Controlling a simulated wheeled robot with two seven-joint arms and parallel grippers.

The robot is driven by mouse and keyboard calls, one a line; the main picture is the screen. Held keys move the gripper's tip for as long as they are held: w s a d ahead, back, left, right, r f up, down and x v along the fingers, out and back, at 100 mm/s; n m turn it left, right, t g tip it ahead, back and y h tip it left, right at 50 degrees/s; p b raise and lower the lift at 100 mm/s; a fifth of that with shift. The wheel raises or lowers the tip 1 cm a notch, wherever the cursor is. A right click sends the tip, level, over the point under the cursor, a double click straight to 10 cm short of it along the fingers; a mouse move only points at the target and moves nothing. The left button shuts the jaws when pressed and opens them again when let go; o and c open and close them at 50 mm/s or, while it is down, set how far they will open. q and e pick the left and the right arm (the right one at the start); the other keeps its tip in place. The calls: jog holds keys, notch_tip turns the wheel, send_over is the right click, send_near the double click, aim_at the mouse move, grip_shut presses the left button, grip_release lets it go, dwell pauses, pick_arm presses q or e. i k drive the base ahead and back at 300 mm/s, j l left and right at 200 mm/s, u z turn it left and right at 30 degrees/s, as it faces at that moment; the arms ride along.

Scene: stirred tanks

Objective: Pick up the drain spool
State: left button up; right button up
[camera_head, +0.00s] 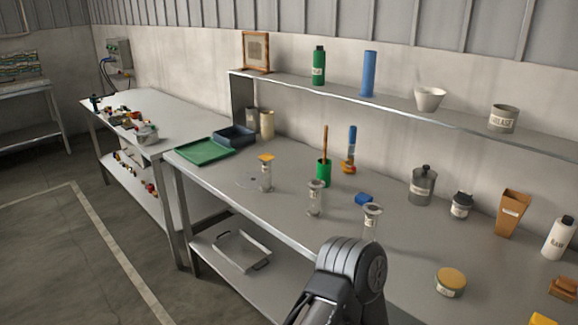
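No label that I can read marks the drain spool. A third glass piece (266,176) with a yellow-orange top stands to the left. I cannot tell which of them is the drain spool. Neither gripper shows; only the arm link rises from the bottom edge.
A green tray (206,152) and dark blue bin (236,136) sit at the bench's left end. A green holder (323,172), blue block (363,199), grey canister (422,186) and yellow-lidded jar (450,282) stand nearby. A shelf (400,107) overhangs the back. The front left bench edge is clear.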

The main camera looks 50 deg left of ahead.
aim_at(266, 158)
jog(key=j, duration=0.5)
jog(key=k+j+z, duration=0.1)
jog(key=j, duration=0.45)
jog(key=k+j, duration=0.1)
jog(key=j, duration=0.4)
jog(key=j+z, duration=0.1)
jog(key=j, duration=0.45)
jog(key=k+j+z, duration=0.1)
jog(key=j, duration=0.4)
jog(key=k+j, duration=0.15)
jog(key=j, duration=0.35)
jog(key=k+j+z, duration=0.1)
jog(key=j, duration=0.4)
jog(key=k+j, duration=0.15)
jog(key=j, duration=0.35)
